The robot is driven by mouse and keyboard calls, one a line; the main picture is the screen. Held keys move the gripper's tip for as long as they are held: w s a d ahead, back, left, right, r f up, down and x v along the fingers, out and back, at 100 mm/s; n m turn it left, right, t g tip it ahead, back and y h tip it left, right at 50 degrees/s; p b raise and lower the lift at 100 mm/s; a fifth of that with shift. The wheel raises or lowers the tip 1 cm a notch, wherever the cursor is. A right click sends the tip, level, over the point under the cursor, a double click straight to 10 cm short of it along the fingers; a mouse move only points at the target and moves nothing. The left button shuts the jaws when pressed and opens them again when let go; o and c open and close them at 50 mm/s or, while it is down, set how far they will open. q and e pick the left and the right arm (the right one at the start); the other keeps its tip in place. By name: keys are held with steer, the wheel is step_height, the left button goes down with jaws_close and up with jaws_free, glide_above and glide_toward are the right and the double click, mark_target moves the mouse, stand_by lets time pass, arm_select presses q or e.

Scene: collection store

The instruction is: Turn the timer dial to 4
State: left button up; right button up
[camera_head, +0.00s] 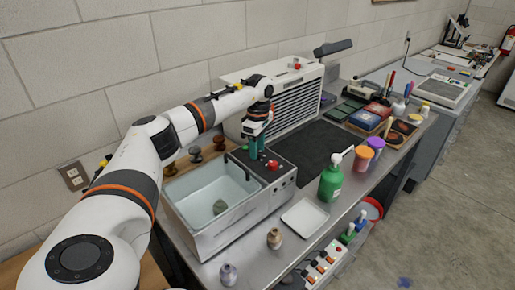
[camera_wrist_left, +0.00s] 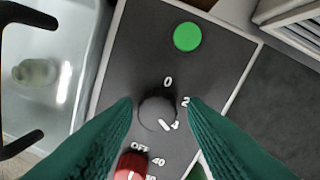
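The timer dial (camera_wrist_left: 155,113) is a round dark knob on a black panel in the left wrist view, with 0, 2 and 4 printed around it. Its white mark points down and right, close to the 4. My left gripper (camera_wrist_left: 160,104) has its green fingers on both sides of the dial, with gaps between them and the knob, so it looks open. In the head view my left gripper (camera_head: 256,147) points down over the panel of the sink-like bath (camera_head: 212,190) and hides the dial. My right gripper is not in view.
A red knob (camera_wrist_left: 131,167) marked OFF and 40 sits close below the dial, and a green button (camera_wrist_left: 187,37) above it. A green pump bottle (camera_head: 331,182), a white tray (camera_head: 305,217) and a louvred unit (camera_head: 297,103) stand near the bath.

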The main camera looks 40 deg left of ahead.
arm_select(q)
steer(key=shift+o, duration=0.6)
steer(key=shift+f, duration=0.1)
steer(key=shift+r, duration=0.25)
step_height(320, 180, up, 12)
steer(key=b, duration=0.3)
steer(key=shift+w+f, duration=0.2)
steer(key=shift+w, duration=0.05)
steer(key=shift+f, duration=0.15)
